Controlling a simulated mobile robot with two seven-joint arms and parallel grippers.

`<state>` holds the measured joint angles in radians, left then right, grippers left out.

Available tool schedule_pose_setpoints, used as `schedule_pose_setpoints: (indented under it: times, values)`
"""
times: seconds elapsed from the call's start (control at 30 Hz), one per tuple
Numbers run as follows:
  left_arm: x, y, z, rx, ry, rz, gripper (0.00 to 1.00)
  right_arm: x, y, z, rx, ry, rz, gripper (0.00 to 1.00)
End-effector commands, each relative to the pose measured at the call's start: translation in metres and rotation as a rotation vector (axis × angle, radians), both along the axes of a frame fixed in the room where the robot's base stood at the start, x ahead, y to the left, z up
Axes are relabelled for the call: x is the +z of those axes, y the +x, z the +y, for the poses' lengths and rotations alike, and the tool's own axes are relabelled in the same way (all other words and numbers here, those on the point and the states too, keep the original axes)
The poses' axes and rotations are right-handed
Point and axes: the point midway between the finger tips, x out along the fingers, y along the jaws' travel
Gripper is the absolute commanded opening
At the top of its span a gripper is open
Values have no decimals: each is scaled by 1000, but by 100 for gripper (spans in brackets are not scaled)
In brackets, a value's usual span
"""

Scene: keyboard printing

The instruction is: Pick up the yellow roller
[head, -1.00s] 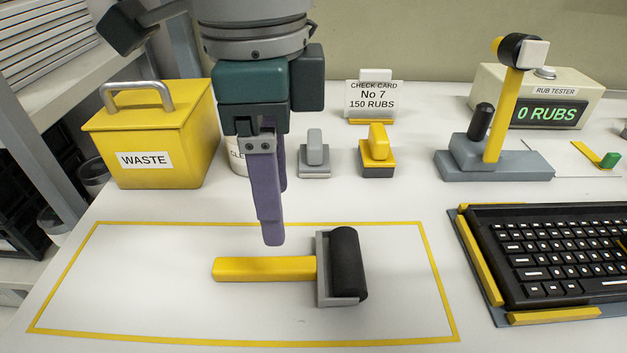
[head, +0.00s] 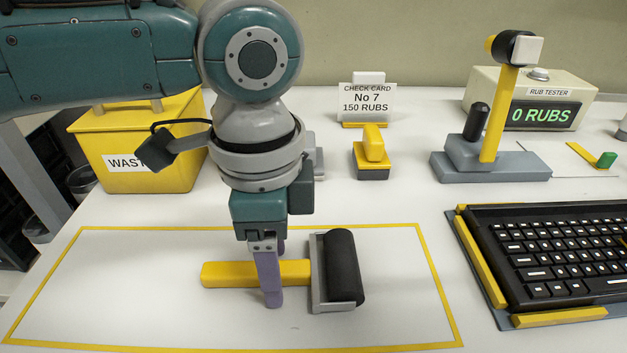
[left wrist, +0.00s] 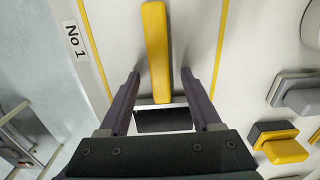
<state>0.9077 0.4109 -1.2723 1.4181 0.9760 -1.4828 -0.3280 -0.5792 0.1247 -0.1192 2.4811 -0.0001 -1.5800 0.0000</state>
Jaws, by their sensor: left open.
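The yellow roller lies on the white table inside a yellow outline, its yellow handle (head: 225,274) pointing left and its black drum (head: 343,267) in a grey frame at the right. My left gripper (head: 275,276) is low over the handle, close to the frame, fingers pointing down. One purple finger is on the near side of the handle and the other on the far side. In the left wrist view the yellow handle (left wrist: 156,40) runs between the two open fingers (left wrist: 160,73), with a gap on each side. The drum is partly hidden below the gripper there. My right gripper is not in view.
A yellow waste bin (head: 135,150) stands at the back left, partly behind my arm. A yellow-topped block (head: 372,152), a check card (head: 367,101) and the rub tester (head: 530,100) stand behind. A keyboard (head: 560,255) lies at the right. The outlined area around the roller is clear.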

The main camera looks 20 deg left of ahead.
Motion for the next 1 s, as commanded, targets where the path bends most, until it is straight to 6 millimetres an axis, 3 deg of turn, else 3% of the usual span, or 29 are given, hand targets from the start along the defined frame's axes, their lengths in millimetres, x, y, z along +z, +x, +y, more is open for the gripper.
schedule_pose_setpoints:
  times: [0.07, 0.6, 1.0]
  values:
    - [0, 0, 0, 0, 0, 0, 63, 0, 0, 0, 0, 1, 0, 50]
    - [1, 0, 0, 0, -1, 0, 2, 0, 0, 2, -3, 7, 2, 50]
    - [1, 0, 0, 0, -1, 0, 0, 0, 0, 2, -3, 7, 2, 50]
